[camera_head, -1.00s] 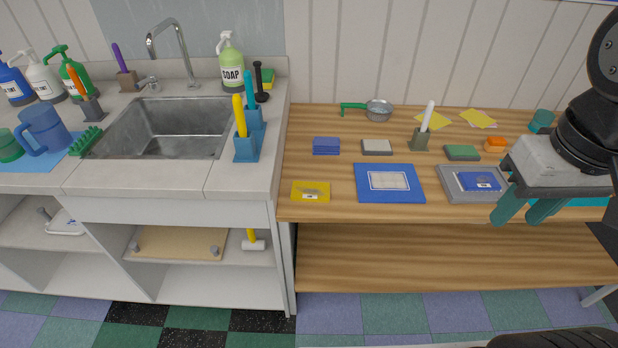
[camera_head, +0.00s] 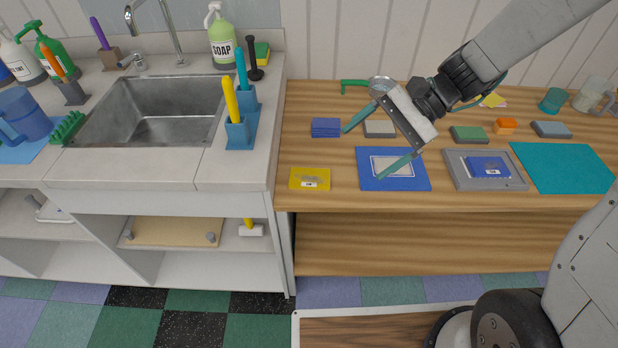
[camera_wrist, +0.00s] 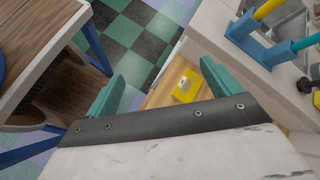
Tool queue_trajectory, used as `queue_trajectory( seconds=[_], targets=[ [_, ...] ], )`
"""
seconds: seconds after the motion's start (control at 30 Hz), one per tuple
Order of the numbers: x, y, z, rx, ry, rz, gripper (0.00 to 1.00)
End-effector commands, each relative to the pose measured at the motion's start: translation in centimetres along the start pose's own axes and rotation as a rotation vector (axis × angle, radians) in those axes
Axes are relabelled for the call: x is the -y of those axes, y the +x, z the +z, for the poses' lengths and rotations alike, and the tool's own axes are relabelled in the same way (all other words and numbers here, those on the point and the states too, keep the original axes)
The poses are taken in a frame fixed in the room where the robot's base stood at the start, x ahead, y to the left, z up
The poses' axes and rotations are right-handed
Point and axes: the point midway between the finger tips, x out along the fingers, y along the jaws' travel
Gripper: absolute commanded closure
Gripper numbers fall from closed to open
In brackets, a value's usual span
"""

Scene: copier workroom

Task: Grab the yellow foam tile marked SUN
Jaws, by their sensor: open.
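A yellow tile (camera_head: 310,179) lies flat near the front left corner of the wooden table, with a small white label and a grey patch; the label is too small to read. It also shows in the wrist view (camera_wrist: 187,86), between the two fingers. My gripper (camera_head: 363,152) is open and empty, with teal fingers spread wide. In the head view it is above the table, up and right of the yellow tile, over the blue mat's area.
A blue mat (camera_head: 422,183) with a white-bordered panel lies right of the tile. A grey tray (camera_head: 455,180) holds a blue tile (camera_head: 488,166). A blue stack (camera_head: 325,128) lies behind. The sink counter (camera_head: 235,175) with a blue holder (camera_head: 240,136) stands left.

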Motion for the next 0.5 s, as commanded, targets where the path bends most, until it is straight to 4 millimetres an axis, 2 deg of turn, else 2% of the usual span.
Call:
queue_trajectory(
  seconds=[0.03, 0.2, 0.3, 0.4, 0.5],
  targets=[
    [0.5, 1.3, -1.9, 0.038, 0.079, -0.039, 0.11],
    [2.1, 5.0, -7.8, 0.124, 0.333, -0.184, 0.11],
    [2.3, 7.2, -11.2, 0.157, 0.469, -0.255, 0.11],
    [2.1, 8.9, -14.0, 0.178, 0.582, -0.312, 0.11],
    [1.9, 10.1, -16.0, 0.188, 0.657, -0.351, 0.11]
  ],
)
